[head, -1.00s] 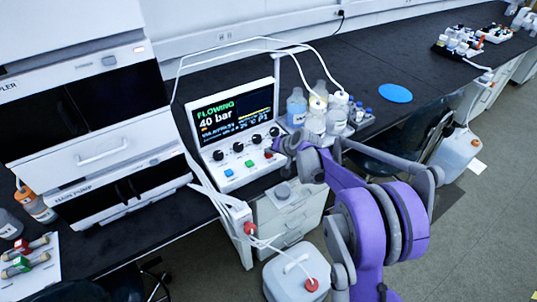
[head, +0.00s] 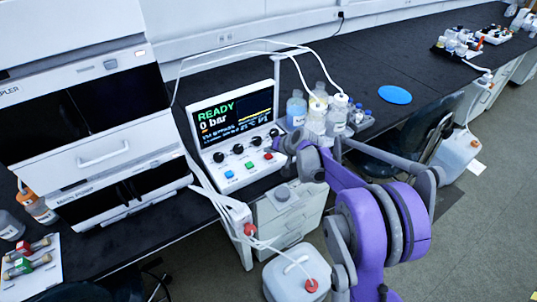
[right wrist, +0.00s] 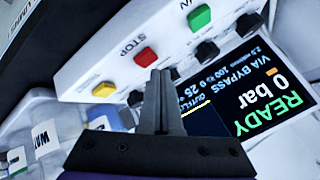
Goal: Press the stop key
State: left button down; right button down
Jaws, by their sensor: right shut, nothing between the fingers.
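The stop key is a red square key (right wrist: 146,57) beside the printed word STOP in the right wrist view; it also shows in the head view (head: 268,155). It sits on the sloped panel of a white control unit (head: 205,160). The unit's screen (head: 232,116) reads READY and 0 bar. My right gripper (right wrist: 161,72) is shut and empty, its fingertips just beside the stop key. I cannot tell whether they touch it. In the head view my right gripper (head: 283,148) is partly hidden by its own wrist. My left gripper is not in view.
A green key (right wrist: 199,17) and several black knobs (right wrist: 207,52) are close by on the panel. Bottles (head: 317,115) stand right of the unit, close to my right arm. A white instrument stack (head: 100,150) stands left.

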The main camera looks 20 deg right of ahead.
aim_at(270, 158)
jog(key=shift+r, duration=0.1)
jog(key=shift+r+p, duration=1.6)
jog(key=shift+r, duration=0.95)
jog(key=s+a+r+n+g, duration=0.1)
jog(key=s+a+r, duration=0.15)
jog(key=s, duration=0.25)
jog(key=s+a+r+n+p, duration=0.1)
jog(key=s+a, duration=0.3)
jog(key=s, duration=0.1)
jog(key=s+a+r+n+g, duration=0.1)
jog(key=s+a+r, duration=0.15)
jog(key=s, duration=0.35)
jog(key=s+a+f+n+h+p, duration=0.1)
jog(key=s+f, duration=0.1)
jog(key=s, duration=0.8)
jog(key=s+a+f+n+g+h, duration=0.1)
jog(key=s+a+n, duration=0.1)
jog(key=s, duration=0.8)
jog(key=shift+s+a+f+g+p, duration=0.15)
jog(key=shift+s+f+g+p, duration=0.15)
jog(key=shift+f+p, duration=0.1)
